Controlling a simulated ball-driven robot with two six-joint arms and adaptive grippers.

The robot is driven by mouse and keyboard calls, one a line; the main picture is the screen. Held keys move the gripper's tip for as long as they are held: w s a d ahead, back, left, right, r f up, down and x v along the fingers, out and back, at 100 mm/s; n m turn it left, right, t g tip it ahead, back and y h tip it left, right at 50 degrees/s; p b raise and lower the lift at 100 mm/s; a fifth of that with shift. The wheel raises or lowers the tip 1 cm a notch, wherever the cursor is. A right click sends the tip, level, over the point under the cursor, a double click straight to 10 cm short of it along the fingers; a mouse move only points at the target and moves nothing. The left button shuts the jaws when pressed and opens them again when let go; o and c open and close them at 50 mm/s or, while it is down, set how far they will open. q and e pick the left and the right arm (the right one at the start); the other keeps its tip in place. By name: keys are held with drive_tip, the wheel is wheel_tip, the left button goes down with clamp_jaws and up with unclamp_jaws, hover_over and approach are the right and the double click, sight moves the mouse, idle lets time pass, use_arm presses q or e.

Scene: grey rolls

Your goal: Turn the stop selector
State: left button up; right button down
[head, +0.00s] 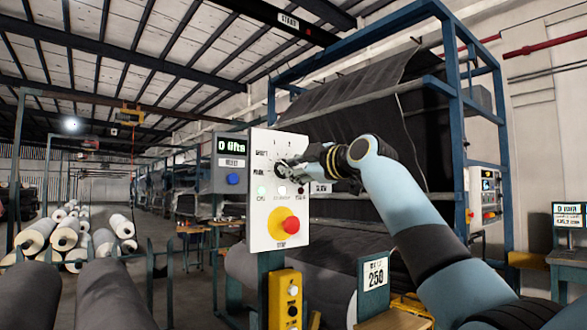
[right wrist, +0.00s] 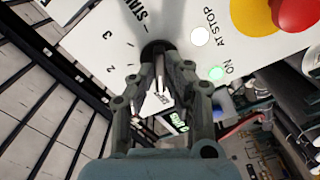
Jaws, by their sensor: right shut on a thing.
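The stop selector is a dark round knob on a white control panel (head: 262,222). My right gripper (head: 285,169) comes to the panel from the right in the head view and is shut on the selector. The fingers cover most of the knob, so I cannot tell which mark it points to. My left gripper is not in view.
A red mushroom button (head: 291,225) on a yellow plate sits below the selector. Between them are lamps, one lit green (head: 262,191). A grey box (head: 230,150) reading "0 lifts" stands left. A blue frame (head: 455,110) with dark cloth stands behind. White rolls (head: 65,238) lie at left.

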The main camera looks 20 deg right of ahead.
drive_tip(key=shift+m, duration=0.3)
drive_tip(key=shift+d+m+p, duration=0.1)
drive_tip(key=shift+m+p, duration=3.65)
drive_tip(key=shift+m, duration=3.85)
drive_tip(key=c, duration=1.4)
unclamp_jaws()
drive_tip(key=shift+o, duration=0.2)
